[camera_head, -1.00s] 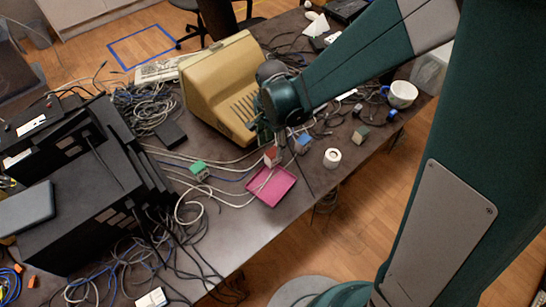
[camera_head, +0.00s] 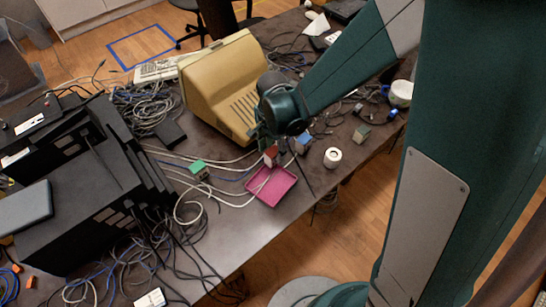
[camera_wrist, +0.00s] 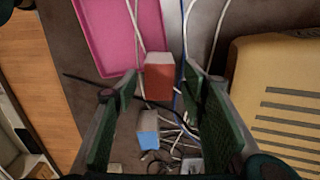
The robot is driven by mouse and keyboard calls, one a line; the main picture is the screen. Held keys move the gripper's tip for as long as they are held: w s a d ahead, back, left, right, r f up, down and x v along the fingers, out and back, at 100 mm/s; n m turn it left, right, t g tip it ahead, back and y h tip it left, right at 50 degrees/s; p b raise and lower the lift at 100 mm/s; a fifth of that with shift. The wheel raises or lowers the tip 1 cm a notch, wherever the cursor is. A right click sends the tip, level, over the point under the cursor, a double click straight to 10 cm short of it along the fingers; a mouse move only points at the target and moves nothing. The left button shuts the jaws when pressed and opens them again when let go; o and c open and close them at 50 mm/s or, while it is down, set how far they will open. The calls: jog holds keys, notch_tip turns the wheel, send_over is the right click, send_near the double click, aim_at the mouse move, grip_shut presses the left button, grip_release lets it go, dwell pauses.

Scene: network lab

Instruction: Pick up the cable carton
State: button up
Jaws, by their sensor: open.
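Small cartons with coloured sides stand on the dark table; I cannot tell which is the cable carton. The red carton (camera_head: 270,156) is just below my gripper (camera_head: 262,140), beside the pink tray. In the wrist view the red carton (camera_wrist: 159,82) shows between the two green-padded fingers, which are apart and empty. The blue carton (camera_head: 302,143) is to its right, and in the wrist view the blue carton (camera_wrist: 148,128) is nearer the palm. A green carton (camera_head: 199,169) stands left of the tray. A grey-green carton (camera_head: 361,133) is farther right.
The pink tray (camera_head: 283,179) lies close by the red carton. A beige device (camera_head: 220,85) stands just left of my gripper. Loose cables (camera_head: 190,212) run across the table. A white roll (camera_head: 332,157) and a mug (camera_head: 400,93) are to the right.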

aim_at(273, 151)
jog(key=shift+f+b, duration=0.35)
jog(key=shift+f, duration=1.5)
jog(key=c, duration=1.1)
jog(key=shift+r, duration=0.2)
jog(key=shift+r+p, duration=1)
jog(key=shift+r, duration=3.85)
